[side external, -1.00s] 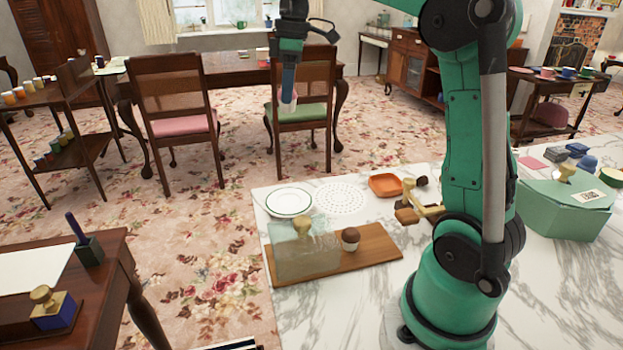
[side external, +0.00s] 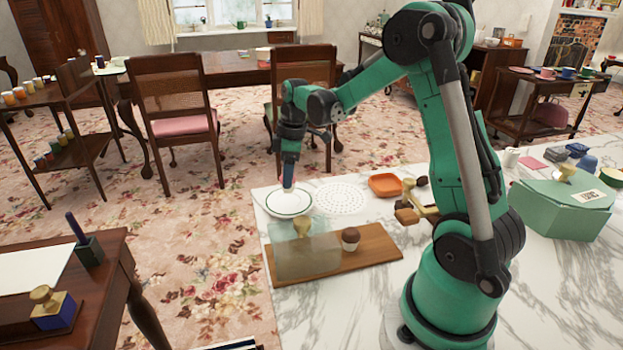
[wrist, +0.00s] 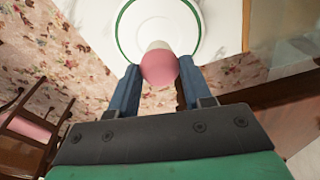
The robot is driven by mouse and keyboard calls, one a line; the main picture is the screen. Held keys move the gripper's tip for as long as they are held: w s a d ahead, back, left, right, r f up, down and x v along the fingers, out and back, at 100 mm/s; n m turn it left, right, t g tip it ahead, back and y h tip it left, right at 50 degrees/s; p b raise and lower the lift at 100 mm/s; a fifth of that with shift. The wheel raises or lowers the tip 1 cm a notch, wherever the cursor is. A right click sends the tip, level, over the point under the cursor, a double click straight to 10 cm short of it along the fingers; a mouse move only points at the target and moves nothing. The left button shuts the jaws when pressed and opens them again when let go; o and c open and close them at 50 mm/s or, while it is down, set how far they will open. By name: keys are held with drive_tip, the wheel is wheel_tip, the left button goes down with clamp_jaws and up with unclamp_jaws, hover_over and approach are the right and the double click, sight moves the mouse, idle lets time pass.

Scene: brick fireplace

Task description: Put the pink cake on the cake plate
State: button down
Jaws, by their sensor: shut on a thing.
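The pink cake (wrist: 159,69) is held between the two blue fingers of my gripper (wrist: 158,82) in the wrist view; its lower part looks pale. My gripper (side external: 288,186) is shut on it, in the side view, right over the cake plate (side external: 290,208). This white plate with a green rim also shows in the wrist view (wrist: 160,22), beyond the cake. The cake appears close above the plate; I cannot tell whether they touch. The fingers hide most of the cake in the side view.
A clear cover (side external: 306,258) with a gold knob stands on a wooden board (side external: 376,245), just in front of the plate. A chocolate-topped cupcake (side external: 350,238) is beside the cover. A white doily (side external: 341,198) and an orange dish (side external: 384,185) lie to the right. The counter's left edge is close.

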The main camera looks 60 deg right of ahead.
drive_tip(key=shift+f, duration=1.3)
drive_tip(key=shift+f, duration=0.15)
drive_tip(key=shift+c, duration=1.8)
unclamp_jaws()
